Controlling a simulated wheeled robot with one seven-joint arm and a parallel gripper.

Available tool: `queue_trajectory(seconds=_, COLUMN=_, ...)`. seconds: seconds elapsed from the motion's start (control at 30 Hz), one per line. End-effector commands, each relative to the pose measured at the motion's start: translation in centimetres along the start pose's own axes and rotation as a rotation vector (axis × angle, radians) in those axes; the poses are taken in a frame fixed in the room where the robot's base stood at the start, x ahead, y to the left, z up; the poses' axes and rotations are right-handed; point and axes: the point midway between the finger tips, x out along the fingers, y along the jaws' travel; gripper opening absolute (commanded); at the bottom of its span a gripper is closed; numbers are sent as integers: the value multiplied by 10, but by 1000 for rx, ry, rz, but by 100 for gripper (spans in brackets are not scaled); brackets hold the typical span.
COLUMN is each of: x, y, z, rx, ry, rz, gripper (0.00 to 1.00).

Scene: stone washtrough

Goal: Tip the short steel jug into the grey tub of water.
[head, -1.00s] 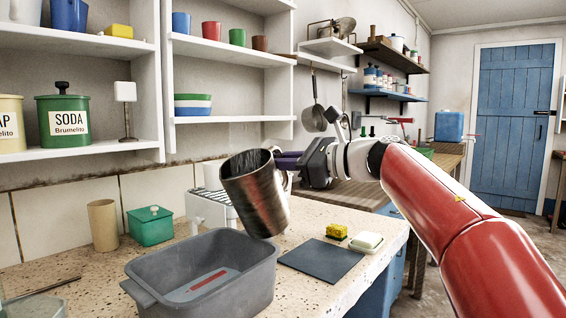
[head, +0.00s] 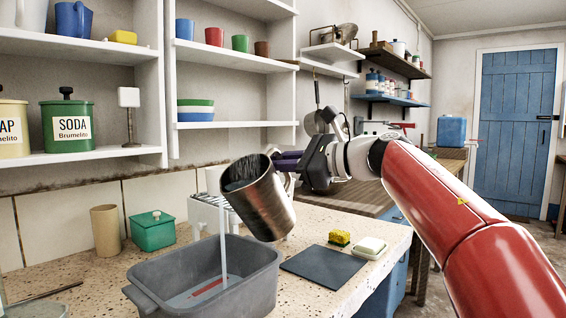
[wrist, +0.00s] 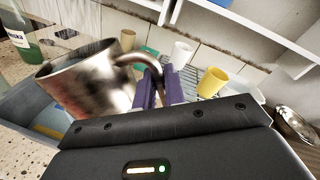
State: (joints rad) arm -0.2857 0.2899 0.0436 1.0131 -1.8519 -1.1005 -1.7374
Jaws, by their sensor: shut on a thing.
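The short steel jug (head: 262,203) is held in the air above the right side of the grey tub (head: 262,272), tilted with its mouth toward the left. A thin pale stream (head: 223,245) falls from its lip into the tub. The tub holds shallow water with a red strip in it. My gripper (head: 287,160) is shut on the jug's handle, on the jug's right side. In the wrist view the purple fingers (wrist: 157,88) close around the handle of the jug (wrist: 92,85).
A dark mat (head: 322,264), a yellow sponge (head: 340,238) and a soap dish (head: 369,247) lie right of the tub. A green box (head: 152,231), a tan cup (head: 106,230) and a white rack (head: 212,212) stand behind it. Shelves hang above.

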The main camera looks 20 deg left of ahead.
Motion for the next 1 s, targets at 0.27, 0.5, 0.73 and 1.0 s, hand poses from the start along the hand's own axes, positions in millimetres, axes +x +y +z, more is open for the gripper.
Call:
queue_trajectory(seconds=0.27, x=0, y=5, z=13, rx=-132, ry=22, rz=-3, gripper=0)
queue_trajectory(seconds=0.5, x=0, y=5, z=15, rx=-153, ry=28, rz=-3, gripper=0)
queue_trajectory(seconds=0.73, x=0, y=5, z=15, rx=-152, ry=28, rz=-3, gripper=0)
queue_trajectory(seconds=1.0, x=0, y=5, z=15, rx=-151, ry=28, rz=-3, gripper=0)
